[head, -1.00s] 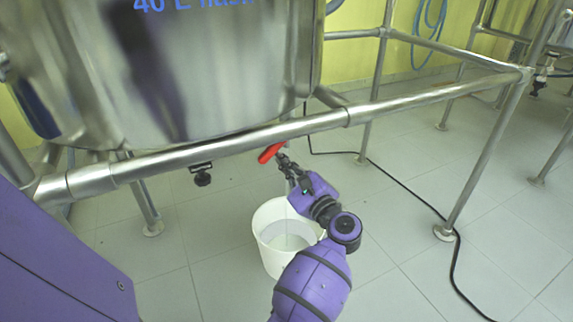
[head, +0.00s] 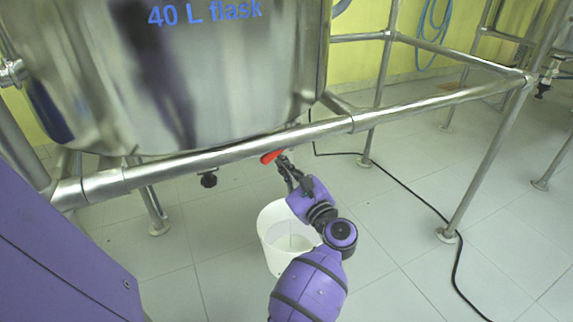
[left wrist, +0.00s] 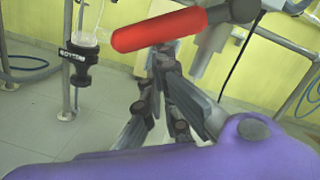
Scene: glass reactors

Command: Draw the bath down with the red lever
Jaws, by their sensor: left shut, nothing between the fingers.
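The red lever (head: 271,156) shows under the frame's front rail, below the steel bath (head: 215,85) marked "40 L flask". In the left wrist view the red lever (left wrist: 160,28) lies nearly level across the top, its right end joined to a grey metal fitting. My left gripper (head: 283,161) is at the lever's right side, shut and empty. In the left wrist view the left gripper (left wrist: 165,55) has its tips just below and behind the lever; whether they touch it I cannot tell. My right gripper is not in view.
A white bucket (head: 268,228) with pale liquid stands on the tiled floor below the lever. The steel frame rail (head: 230,153) runs just above my gripper. A black knob (head: 208,180) hangs to the left. A black cable (head: 420,197) crosses the floor at right.

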